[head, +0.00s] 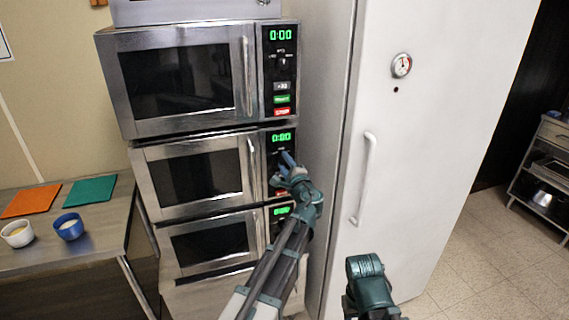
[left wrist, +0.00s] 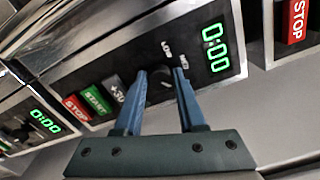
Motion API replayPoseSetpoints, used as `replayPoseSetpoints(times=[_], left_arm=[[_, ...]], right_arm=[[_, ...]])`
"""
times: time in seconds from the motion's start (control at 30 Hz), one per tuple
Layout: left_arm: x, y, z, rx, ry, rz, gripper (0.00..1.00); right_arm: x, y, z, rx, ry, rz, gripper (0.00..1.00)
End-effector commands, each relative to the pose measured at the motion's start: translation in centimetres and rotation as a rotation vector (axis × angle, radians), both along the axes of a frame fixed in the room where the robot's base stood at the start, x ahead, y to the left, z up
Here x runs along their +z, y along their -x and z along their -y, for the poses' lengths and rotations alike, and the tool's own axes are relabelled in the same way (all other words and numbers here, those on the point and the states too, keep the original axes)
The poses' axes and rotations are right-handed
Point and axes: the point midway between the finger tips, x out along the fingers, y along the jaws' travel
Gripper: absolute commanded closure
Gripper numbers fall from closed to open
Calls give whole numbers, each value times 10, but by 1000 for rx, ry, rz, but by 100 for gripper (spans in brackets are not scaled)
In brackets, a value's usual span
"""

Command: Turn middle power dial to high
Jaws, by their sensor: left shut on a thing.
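The middle microwave (head: 195,178) of the stack has a black control panel with a green 0:00 display (head: 281,137). My left gripper (head: 285,160) is at this panel, just below the display. In the left wrist view its two blue fingers (left wrist: 163,78) are shut around the dark power dial (left wrist: 158,92), one on each side. The words LOW and MED show by the dial. The HIGH label and the dial's pointer cannot be made out. In the head view the gripper hides the dial. Of my right arm only a teal link shows, at the bottom; its fingers are out of view.
Another microwave (head: 190,75) is above and one (head: 215,245) below. The START (left wrist: 96,101) and STOP (left wrist: 77,107) buttons are near the fingers. A tall white refrigerator (head: 430,150) stands close on the right. A steel counter (head: 85,250) with bowls is at left.

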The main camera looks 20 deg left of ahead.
Motion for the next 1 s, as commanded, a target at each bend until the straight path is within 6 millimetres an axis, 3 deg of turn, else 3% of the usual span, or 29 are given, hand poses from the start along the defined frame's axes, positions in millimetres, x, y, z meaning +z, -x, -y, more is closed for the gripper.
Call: replayPoseSetpoints(times=[0.4, 0.97, 1.0], left_arm=[[-1, 1, 1, -1, -144, -100, 100], [-1, 1, 1, -1, -165, -115, 100], [-1, 1, 1, -1, -165, -115, 57]], right_arm=[[0, 0, 0, 0, 0, 0, 50], [0, 0, 0, 0, 0, 0, 50], [0, 0, 0, 0, 0, 0, 50]])
